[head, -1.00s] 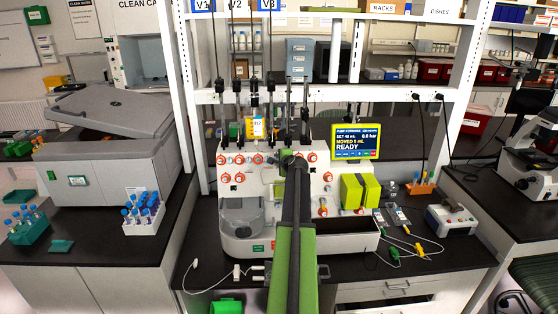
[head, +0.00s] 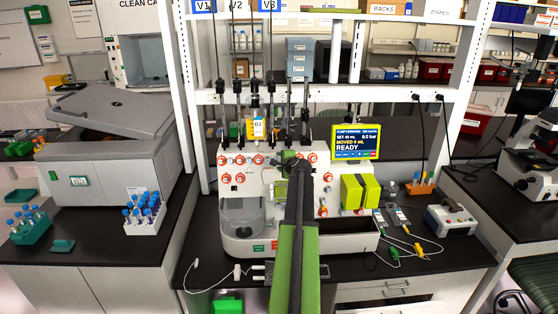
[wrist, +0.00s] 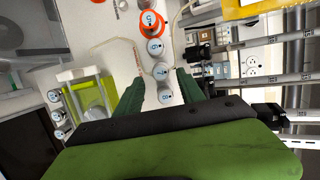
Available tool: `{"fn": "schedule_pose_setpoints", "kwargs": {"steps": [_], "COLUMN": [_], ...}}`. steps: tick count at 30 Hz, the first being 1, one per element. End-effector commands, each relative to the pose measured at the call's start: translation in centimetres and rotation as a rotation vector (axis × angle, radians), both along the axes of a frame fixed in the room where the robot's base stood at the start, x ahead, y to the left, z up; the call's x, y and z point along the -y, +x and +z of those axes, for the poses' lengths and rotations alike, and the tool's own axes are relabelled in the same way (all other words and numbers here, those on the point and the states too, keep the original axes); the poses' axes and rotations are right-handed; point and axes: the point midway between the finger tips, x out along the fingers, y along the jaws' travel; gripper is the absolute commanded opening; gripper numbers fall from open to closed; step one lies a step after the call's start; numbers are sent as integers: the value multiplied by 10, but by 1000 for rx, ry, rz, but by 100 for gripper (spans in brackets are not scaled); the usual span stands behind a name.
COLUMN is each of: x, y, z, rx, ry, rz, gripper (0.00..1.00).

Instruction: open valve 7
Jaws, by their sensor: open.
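The white cell processor (head: 265,185) stands on the dark bench, with several round valve knobs on its front panel. Many of them have orange-red rings, such as one (head: 240,178) at the left. I cannot tell which knob is valve 7. In the wrist view my gripper (wrist: 161,80) is open, its two dark green fingers pointing at the panel. A grey knob (wrist: 160,71) lies between the fingertips, and another grey knob (wrist: 165,96) is lower between the fingers. Their labels are too small to read. Contact cannot be told. In the head view my arm hides the fingers and the panel behind them.
A yellow-framed screen (head: 357,141) reads READY. Yellow-green blocks (head: 358,191) sit at the panel's right. An orange-ringed knob (wrist: 151,24) and thin tubing (wrist: 112,41) are close to the fingers.

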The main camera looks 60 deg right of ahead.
Motion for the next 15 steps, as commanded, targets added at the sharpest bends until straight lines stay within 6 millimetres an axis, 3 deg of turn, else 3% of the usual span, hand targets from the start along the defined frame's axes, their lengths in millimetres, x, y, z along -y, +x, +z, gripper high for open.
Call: {"fn": "schedule_pose_setpoints", "kwargs": {"steps": [1, 6, 15], "x": [-12, -42, -79], "y": [-13, -49, -95], "z": [12, 31, 54], "rx": [0, 0, 0], "ry": [0, 0, 1], "rz": [-2, -2, 0], "gripper": [46, 46, 46]}}
